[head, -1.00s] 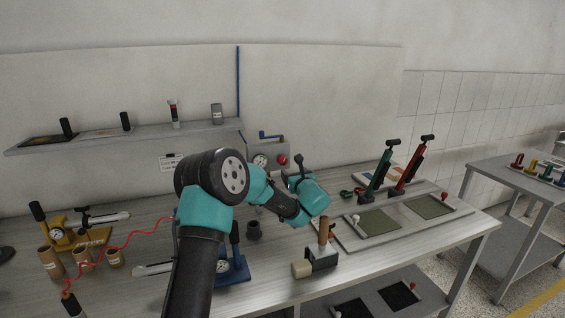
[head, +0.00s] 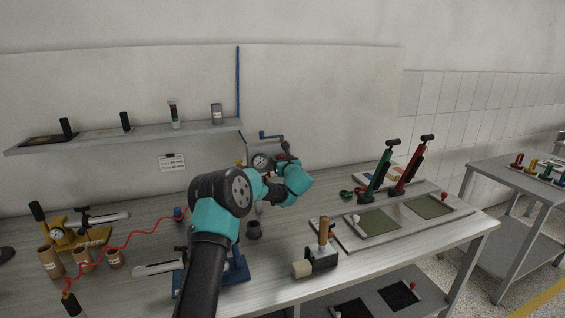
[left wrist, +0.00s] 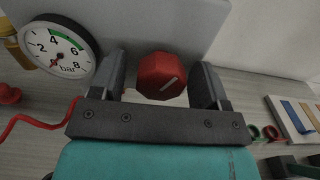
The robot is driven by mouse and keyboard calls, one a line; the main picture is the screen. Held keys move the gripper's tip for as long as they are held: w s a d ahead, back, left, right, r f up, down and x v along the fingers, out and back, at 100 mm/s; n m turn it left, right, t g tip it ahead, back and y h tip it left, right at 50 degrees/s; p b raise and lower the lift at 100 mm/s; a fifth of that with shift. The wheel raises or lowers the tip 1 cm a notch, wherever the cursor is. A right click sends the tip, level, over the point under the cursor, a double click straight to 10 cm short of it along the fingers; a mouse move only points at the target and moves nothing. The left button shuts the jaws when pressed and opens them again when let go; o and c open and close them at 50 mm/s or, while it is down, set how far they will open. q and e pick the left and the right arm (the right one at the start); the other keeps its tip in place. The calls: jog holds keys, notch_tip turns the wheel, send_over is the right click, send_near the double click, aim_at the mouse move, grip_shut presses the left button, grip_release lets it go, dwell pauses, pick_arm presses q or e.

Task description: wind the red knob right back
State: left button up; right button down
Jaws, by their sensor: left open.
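In the head view my left gripper (head: 282,160) is in front of the grey box and hides the knob. A round bar gauge (left wrist: 62,47) is on the box to the left of the knob; it also shows in the head view (head: 262,162). My right gripper is not in view.
A blue crank handle (head: 270,137) sits on top of the box. A red hose (head: 130,236) runs along the table on the left. Green (head: 376,175) and red (head: 408,172) lever tools stand at right. A small block with a wooden handle (head: 324,232) stands in front.

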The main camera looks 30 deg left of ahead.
pick_arm(q)
jog(key=shift+c, duration=0.4)
jog(key=c, duration=0.8)
jog(key=shift+n, duration=1.9)
jog(key=shift+c, duration=0.2)
jog(key=o, duration=0.9)
jog(key=v, duration=1.7)
jog(key=shift+s+d, duration=0.1)
jog(key=shift+d, duration=0.1)
